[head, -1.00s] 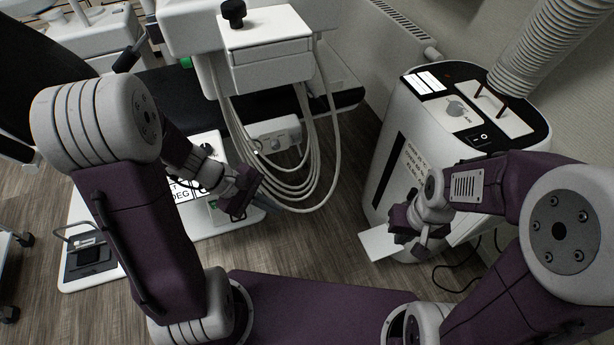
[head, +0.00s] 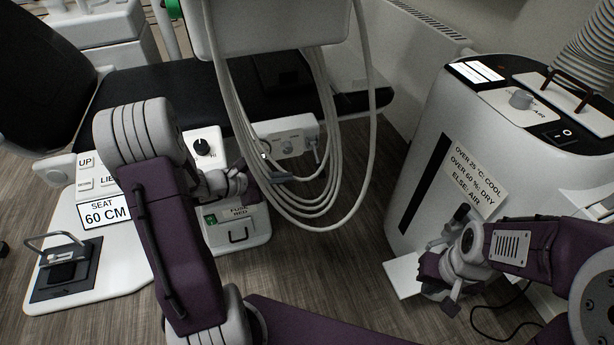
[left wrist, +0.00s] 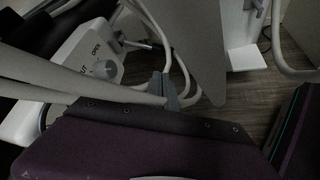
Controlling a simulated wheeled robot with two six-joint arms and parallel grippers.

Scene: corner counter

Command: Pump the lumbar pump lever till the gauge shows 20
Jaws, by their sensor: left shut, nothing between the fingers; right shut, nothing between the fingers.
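I cannot make out a lumbar pump lever or its gauge for certain. A white box (head: 290,137) with a round knob hangs below the black chair seat (head: 165,95). My left gripper (head: 283,178) is shut and empty, in front of and below this box, by the hanging hoses. Its grey fingertips show in the left wrist view (left wrist: 170,92) near the white hoses. My right gripper (head: 441,287) is shut and empty, low at the front of the white machine.
White hoses (head: 335,190) loop down close to my left gripper. The chair base (head: 130,285) carries a "SEAT 60 CM" display (head: 104,214), a black dial (head: 202,147) and a foot pedal (head: 66,270). The white machine (head: 420,190) stands right. Wood floor (head: 320,270) lies between.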

